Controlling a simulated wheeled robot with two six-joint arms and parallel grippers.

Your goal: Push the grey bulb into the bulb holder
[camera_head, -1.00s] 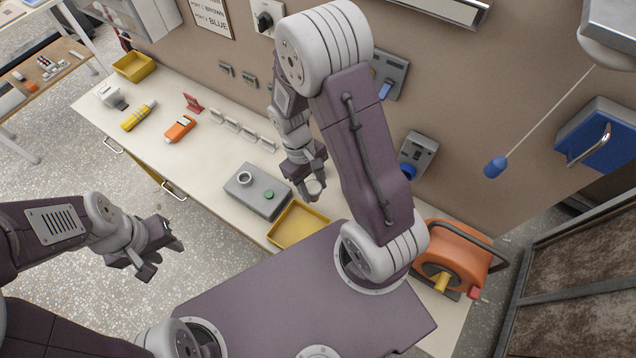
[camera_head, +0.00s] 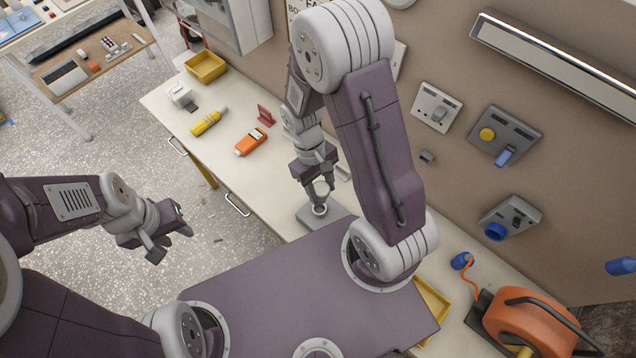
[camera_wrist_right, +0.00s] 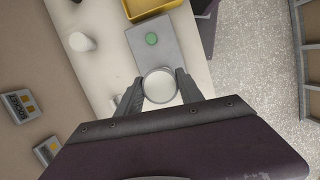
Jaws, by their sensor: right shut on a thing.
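My right gripper (camera_head: 320,200) is shut on a pale grey round bulb (camera_wrist_right: 159,86), seen end-on in the right wrist view. The bulb holder is a grey box (camera_wrist_right: 170,45) with a green button (camera_wrist_right: 151,38). In the head view the gripper is over the visible corner of the box (camera_head: 312,218), and my body hides the rest. In the wrist view the bulb overlaps the box's near end and the socket ring is hidden. I cannot tell whether the bulb touches the socket. My left gripper (camera_head: 168,235) is open and empty over the floor, left of the counter.
A yellow tray (camera_head: 430,300) lies beyond the box, partly hidden by my body. An orange reel (camera_head: 530,325) stands at lower right. An orange meter (camera_head: 250,142), a yellow tube (camera_head: 209,121) and another yellow tray (camera_head: 205,67) are on the counter. Wall fittings (camera_head: 505,135) line the right.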

